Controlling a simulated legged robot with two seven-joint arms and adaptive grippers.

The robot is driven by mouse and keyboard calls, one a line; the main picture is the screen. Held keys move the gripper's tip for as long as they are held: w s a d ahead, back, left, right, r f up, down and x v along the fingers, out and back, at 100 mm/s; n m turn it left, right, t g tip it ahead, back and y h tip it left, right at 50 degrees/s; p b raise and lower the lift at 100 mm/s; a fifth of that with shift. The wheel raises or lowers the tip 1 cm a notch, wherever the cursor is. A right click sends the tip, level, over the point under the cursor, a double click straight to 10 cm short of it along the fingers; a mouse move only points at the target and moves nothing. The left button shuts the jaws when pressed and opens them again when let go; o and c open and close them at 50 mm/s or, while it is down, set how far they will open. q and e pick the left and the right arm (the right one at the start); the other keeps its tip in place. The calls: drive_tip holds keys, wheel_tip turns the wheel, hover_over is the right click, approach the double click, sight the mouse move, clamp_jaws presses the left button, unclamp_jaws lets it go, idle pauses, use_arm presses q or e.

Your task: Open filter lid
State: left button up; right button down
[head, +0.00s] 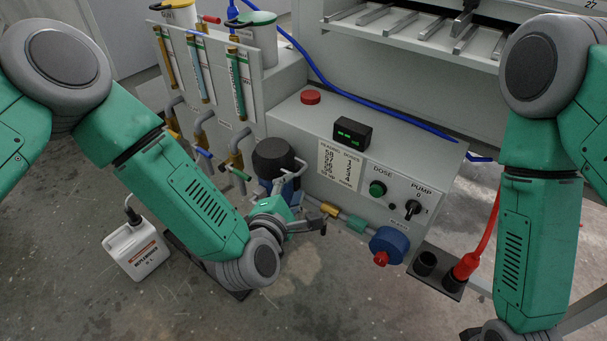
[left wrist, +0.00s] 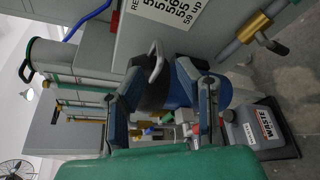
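The filter has a black round lid (head: 272,157) with a silver hoop handle on its right side, on a blue body. In the left wrist view the black lid (left wrist: 155,92), its handle (left wrist: 156,60) and the blue body (left wrist: 184,82) lie beyond and between the spread fingers. My left gripper (head: 302,208) is open and empty, just in front of the filter in the head view; it also shows in the left wrist view (left wrist: 170,75). I cannot tell whether a finger touches the filter. My right wrist is at the bottom right edge, and its fingers are not visible.
A grey control panel (head: 378,160) with knobs and a display is right of the filter. Flow tubes (head: 237,85) rise behind left. A white jug (head: 135,250) stands on the floor.

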sight(303, 168)
use_arm(q)
drive_tip(key=b+x, duration=0.2)
drive_tip(key=x, duration=0.6)
drive_tip(key=shift+w+d+f, duration=0.1)
drive_tip(key=shift+w+f, duration=0.05)
drive_tip(key=c, duration=0.7)
clamp_jaws()
